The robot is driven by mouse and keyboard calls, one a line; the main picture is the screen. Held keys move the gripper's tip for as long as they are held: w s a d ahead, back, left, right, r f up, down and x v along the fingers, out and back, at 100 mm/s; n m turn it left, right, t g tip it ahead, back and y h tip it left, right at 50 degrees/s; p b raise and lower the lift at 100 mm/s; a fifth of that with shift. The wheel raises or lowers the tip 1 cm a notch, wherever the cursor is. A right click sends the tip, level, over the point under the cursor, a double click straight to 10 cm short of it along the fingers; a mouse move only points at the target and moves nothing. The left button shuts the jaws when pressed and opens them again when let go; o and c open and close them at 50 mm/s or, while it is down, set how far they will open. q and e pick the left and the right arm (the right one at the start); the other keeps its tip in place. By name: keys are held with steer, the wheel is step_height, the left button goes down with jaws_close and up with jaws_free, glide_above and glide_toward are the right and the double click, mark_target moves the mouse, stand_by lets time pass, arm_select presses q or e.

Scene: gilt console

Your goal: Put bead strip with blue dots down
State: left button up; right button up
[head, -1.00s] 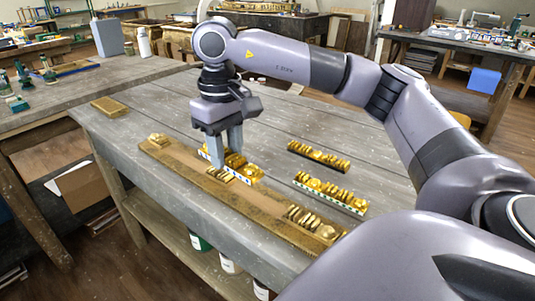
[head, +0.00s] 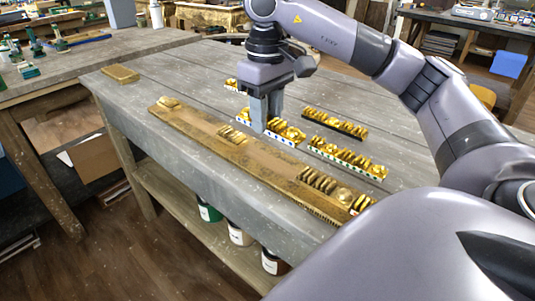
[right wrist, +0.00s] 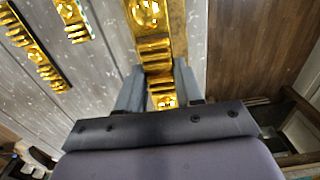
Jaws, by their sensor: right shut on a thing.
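My right gripper (head: 266,124) points down over the table and is shut on a gold bead strip with blue dots along its pale edge (head: 287,132). The strip's far end shows left of the fingers, and its middle is hidden behind them. In the right wrist view the gold strip (right wrist: 153,42) runs between the two fingers (right wrist: 158,92). It is over or on the grey tabletop, behind the long wooden board; I cannot tell whether it touches the table. My left gripper is not in view.
The long board (head: 270,158) carries several gold pieces. Right of the gripper lie a dark-edged gold strip (head: 335,122) and a green-dotted one (head: 347,160). A small wooden block (head: 120,74) lies at the table's left corner. Bare tabletop (head: 185,75) is left of the gripper.

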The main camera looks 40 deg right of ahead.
mark_target(267, 160)
step_height(267, 160, down, 3)
steer(key=shift+f, duration=0.15)
step_height(267, 160, down, 4)
steer(key=shift+f, duration=0.1)
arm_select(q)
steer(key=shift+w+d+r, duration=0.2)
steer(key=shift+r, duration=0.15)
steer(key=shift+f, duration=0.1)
arm_select(e)
steer(key=shift+f, duration=0.15)
steer(key=o, duration=1.1)
